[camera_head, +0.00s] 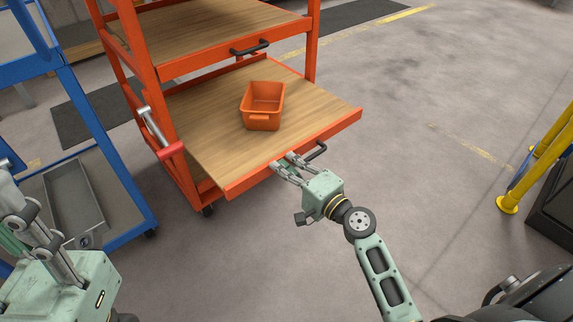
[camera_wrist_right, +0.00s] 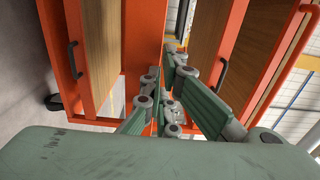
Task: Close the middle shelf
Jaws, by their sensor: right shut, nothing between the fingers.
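The middle shelf (camera_head: 205,130) is a wooden board with an orange front edge, pulled out of the orange rack toward me. Its black handle (camera_head: 316,151) is on the front edge; the handle also shows in the right wrist view (camera_wrist_right: 74,60). My right gripper (camera_head: 282,163) is shut and empty, with its fingertips at the shelf's front edge, left of the handle. I cannot tell whether they touch it. My left gripper (camera_head: 22,215) is at the lower left, away from the shelf, and its fingers are only partly clear.
An orange bin (camera_head: 263,105) stands on the pulled-out shelf. The upper shelf (camera_head: 205,35) with its own black handle (camera_head: 249,47) is above. A blue rack (camera_head: 120,185) stands left. Yellow posts (camera_head: 508,203) stand right. The floor to the right of the shelf is clear.

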